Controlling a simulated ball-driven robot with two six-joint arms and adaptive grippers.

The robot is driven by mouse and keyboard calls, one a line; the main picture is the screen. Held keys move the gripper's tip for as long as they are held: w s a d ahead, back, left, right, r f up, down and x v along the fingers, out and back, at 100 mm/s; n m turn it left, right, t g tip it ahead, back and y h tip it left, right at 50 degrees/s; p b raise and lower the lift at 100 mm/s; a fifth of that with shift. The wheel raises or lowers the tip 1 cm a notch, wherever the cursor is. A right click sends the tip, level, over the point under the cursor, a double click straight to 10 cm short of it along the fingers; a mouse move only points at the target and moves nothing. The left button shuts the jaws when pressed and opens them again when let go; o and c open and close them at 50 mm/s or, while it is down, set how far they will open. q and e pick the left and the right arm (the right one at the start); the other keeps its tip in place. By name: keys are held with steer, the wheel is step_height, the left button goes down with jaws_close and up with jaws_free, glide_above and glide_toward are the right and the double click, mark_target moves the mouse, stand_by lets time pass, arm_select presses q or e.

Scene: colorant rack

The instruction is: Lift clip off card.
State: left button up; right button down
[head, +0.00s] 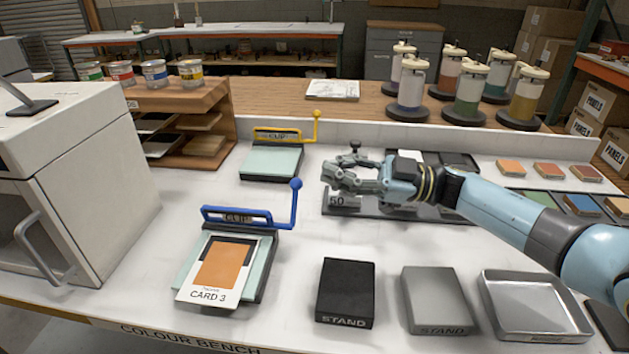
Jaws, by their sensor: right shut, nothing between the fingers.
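A blue clip (237,217) with an upright lever and ball knob (296,184) lies across the top edge of a pale green board. A card marked CARD 3 (212,281), with an orange-brown patch, lies on that board, its top edge close to the clip. A yellow clip (279,135) with its own knobbed lever sits on a second board behind, with no card on it. My right gripper (328,178) is shut and empty, above the bench to the right of both clips and apart from them. My left gripper is not in view.
A black stand (345,292), a grey stand (436,301) and a metal tray (535,305) line the front right. A white cabinet (70,180) stands at left. A dark rack marked 50 (342,203) lies under my right gripper. Colour tiles (548,170) lie at right.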

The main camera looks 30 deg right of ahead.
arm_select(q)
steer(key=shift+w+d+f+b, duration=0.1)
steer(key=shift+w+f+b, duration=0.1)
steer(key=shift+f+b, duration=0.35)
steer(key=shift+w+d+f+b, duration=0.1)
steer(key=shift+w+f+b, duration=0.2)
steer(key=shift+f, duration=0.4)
arm_select(e)
steer(key=w+v, duration=0.1)
steer(key=v, duration=0.6)
steer(key=shift+d+f, duration=0.4)
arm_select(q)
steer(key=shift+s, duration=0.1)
arm_select(e)
steer(key=shift+s, duration=0.1)
